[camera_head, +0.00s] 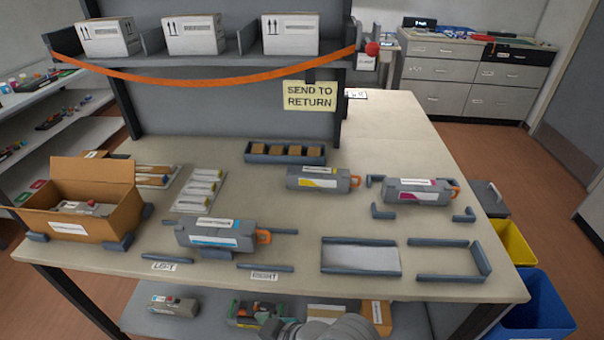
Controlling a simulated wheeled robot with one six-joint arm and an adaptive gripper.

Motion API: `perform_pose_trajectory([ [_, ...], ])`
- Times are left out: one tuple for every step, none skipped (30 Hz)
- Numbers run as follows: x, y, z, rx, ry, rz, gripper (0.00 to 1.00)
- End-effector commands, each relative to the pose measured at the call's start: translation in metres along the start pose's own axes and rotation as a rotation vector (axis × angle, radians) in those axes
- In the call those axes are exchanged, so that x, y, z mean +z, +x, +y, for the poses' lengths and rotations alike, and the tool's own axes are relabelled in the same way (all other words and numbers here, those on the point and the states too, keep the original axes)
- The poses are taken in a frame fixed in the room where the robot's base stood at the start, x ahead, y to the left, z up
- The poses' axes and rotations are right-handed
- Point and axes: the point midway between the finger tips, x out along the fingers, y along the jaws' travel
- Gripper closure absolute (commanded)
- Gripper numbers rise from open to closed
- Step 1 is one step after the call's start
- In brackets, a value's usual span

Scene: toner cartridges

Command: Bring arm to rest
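A grey rounded part of my own arm (335,328) shows at the bottom edge, in front of the table's lower shelf. My gripper's fingers are not visible. A cyan-labelled toner cartridge (215,236) lies on the table near the LEFT and RIGHT labels, within dark rails. A yellow-labelled cartridge (322,179) lies at the middle back. A magenta-labelled cartridge (415,191) lies at the right between corner brackets. An open cardboard box (90,210) at the left holds a grey cartridge.
A tray of small brown blocks (285,153) stands at the back. A white plate in a frame (360,257) and an empty bracket frame (450,262) are at the front right. An orange strap and SEND TO RETURN sign (309,96) hang from the upper shelf. Yellow and blue bins stand at right.

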Motion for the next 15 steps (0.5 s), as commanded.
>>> perform_pose_trajectory([
  [0.016,0.001,0.004,0.031,0.045,0.009,0.07],
  [0.024,0.001,0.006,0.053,0.071,0.018,0.07],
  [0.035,0.0,0.01,0.084,0.106,0.031,0.07],
  [0.044,-0.001,0.013,0.109,0.132,0.041,0.07],
  [0.052,-0.003,0.016,0.133,0.155,0.051,0.07],
  [0.063,-0.004,0.019,0.166,0.186,0.063,0.07],
  [0.072,-0.006,0.021,0.19,0.21,0.072,0.07],
  [0.08,-0.009,0.023,0.215,0.231,0.082,0.07],
  [0.092,-0.012,0.026,0.249,0.259,0.093,0.07],
  [0.1,-0.015,0.027,0.273,0.279,0.102,0.07],
  [0.108,-0.018,0.029,0.299,0.298,0.111,0.07],
  [0.119,-0.023,0.03,0.333,0.322,0.123,0.07],
  [0.127,-0.026,0.031,0.359,0.339,0.132,0.07],
  [0.135,-0.03,0.031,0.384,0.355,0.14,0.07],
  [0.146,-0.036,0.032,0.417,0.375,0.151,0.07],
])
